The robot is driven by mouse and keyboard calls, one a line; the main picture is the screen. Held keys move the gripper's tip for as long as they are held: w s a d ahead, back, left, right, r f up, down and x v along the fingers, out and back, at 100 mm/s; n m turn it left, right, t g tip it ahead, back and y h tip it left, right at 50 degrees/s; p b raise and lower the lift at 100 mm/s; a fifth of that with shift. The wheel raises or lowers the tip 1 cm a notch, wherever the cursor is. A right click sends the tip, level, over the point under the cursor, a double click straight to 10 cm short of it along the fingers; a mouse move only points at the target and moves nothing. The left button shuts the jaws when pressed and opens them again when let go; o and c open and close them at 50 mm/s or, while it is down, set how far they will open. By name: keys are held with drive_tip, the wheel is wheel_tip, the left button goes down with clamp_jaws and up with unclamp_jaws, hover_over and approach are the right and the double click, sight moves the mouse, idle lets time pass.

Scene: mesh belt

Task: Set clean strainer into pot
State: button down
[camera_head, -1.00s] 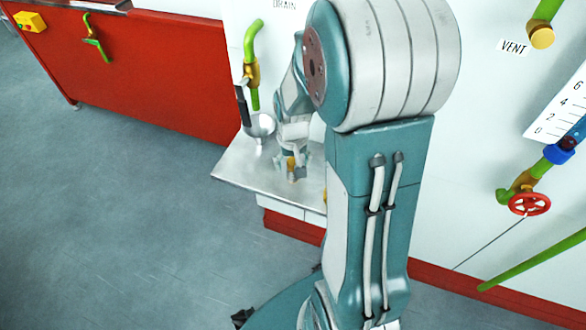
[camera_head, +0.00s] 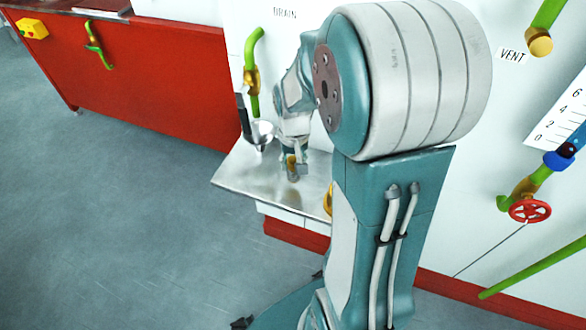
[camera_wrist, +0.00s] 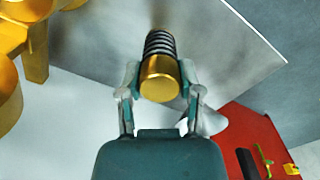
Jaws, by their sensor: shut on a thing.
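The strainer (camera_wrist: 160,78) is a short cylinder with a brass end and a dark ribbed body. My gripper (camera_wrist: 159,72) is shut on it, one finger on each side, above the grey metal shelf in the wrist view. In the head view, my gripper (camera_head: 292,168) hangs over the shelf with a small brass patch showing at it. A large brass body (camera_wrist: 12,35), perhaps the pot, is at the left edge of the wrist view, apart from the strainer. Its opening cannot be made out. In the head view, a brass bit (camera_head: 328,200) is mostly hidden behind my arm.
The metal shelf (camera_head: 240,180) is bare at its front left. A steel cup-like thing with a dark handle (camera_head: 262,134) stands at its back left. A green drain pipe with brass valve (camera_head: 251,80) is above. A red wheel valve (camera_head: 530,209) is at right.

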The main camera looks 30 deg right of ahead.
drive_tip(key=s+d+r, duration=0.5)
drive_tip(key=s+r, duration=0.4)
drive_tip(key=s, duration=0.4)
drive_tip(key=shift+r, duration=0.3)
drive_tip(key=shift+d, duration=0.1)
